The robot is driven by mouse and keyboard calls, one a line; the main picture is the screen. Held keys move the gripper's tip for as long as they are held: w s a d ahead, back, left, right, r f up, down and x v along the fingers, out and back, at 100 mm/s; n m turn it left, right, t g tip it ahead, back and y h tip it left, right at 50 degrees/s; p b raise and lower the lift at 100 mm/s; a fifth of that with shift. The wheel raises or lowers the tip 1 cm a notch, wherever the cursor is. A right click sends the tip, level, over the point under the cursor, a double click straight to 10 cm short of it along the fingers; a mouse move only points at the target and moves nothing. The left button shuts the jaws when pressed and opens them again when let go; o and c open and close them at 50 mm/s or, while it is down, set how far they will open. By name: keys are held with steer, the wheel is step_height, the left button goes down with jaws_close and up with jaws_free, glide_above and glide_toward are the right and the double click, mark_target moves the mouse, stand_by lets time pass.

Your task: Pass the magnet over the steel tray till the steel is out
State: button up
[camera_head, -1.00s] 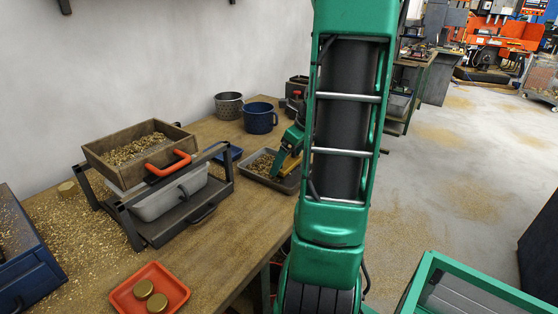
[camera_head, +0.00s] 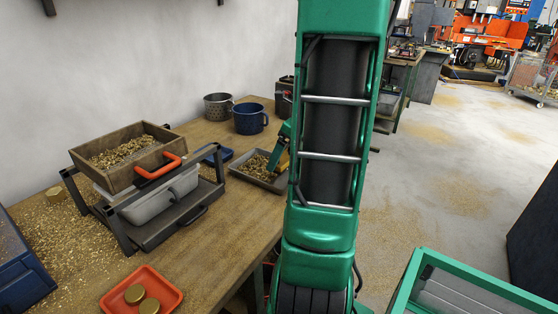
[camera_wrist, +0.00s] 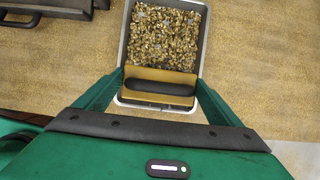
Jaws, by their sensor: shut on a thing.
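The steel tray (camera_head: 254,183) is a grey rectangular pan on the bench, partly hidden by my arm in the head view. In the wrist view its rim (camera_wrist: 206,35) surrounds gold chips (camera_wrist: 165,35) with some grey flecks among them. The magnet (camera_wrist: 160,73) is a yellow-brown block with a black handle (camera_wrist: 160,88). My gripper (camera_wrist: 160,90) is shut on the magnet, one finger at each end of the handle. The magnet lies over the near end of the tray; I cannot tell its height above the chips. In the head view only a yellow sliver of it (camera_head: 284,161) shows.
A wooden sieve box (camera_head: 125,163) with an orange handle sits on a dark rack over a grey bin (camera_head: 150,203). A red tray (camera_head: 160,284) holds two brass discs. A blue mug (camera_head: 249,119) and a perforated metal cup (camera_head: 217,106) stand behind.

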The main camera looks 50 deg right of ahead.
steer(key=shift+r, duration=1.95)
